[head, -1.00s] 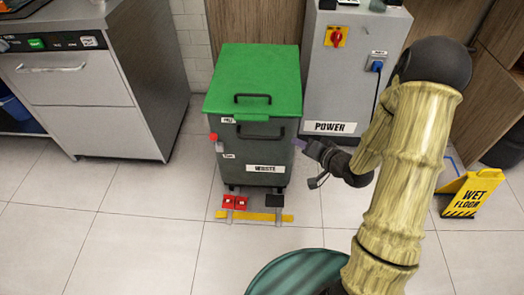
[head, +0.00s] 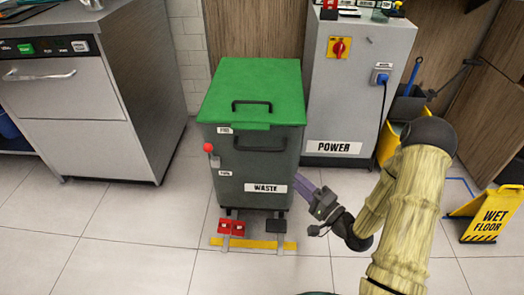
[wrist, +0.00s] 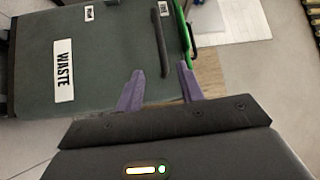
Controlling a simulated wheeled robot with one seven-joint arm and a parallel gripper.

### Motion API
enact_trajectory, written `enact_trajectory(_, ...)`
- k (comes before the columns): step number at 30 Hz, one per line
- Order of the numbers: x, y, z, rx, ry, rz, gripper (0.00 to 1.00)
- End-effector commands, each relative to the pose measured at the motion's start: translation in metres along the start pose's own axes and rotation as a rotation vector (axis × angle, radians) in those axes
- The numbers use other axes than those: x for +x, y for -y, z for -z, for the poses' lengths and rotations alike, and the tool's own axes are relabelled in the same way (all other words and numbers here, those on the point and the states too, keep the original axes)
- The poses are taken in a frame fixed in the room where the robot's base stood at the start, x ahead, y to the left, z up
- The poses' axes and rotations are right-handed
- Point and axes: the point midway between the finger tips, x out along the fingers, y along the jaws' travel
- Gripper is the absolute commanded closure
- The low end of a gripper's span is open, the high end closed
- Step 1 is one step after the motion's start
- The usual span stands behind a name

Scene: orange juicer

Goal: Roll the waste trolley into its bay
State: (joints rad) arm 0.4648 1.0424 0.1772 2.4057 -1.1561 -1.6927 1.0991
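The waste trolley (head: 252,160) is a dark grey-green bin with a green lid (head: 254,88), standing upright in the middle of the head view. It has a black front handle (head: 260,145), a red-knobbed lever (head: 209,150) at its left, and red pedals (head: 231,227) and a black pedal (head: 276,226) at its foot. My gripper (head: 298,180) is by its lower right front corner, below the handle's height. In the wrist view my gripper (wrist: 160,68) is open, its purple fingers apart. The handle (wrist: 160,42) lines up between them, but I see no grip on it.
A yellow strip (head: 253,244) lies on the floor at the trolley's front. A grey power cabinet (head: 355,90) stands behind right and a steel appliance (head: 105,110) at left. A wet floor sign (head: 487,214) and blue floor tape (head: 459,186) are at right. The front left floor is clear.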

Motion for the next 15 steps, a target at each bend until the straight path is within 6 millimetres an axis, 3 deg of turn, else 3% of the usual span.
enact_trajectory(5, 0.013, -0.001, 0.0, -0.005, 0.003, 0.001, 0.62)
enact_trajectory(15, 0.069, -0.002, -0.001, -0.007, 0.005, 0.003, 0.62)
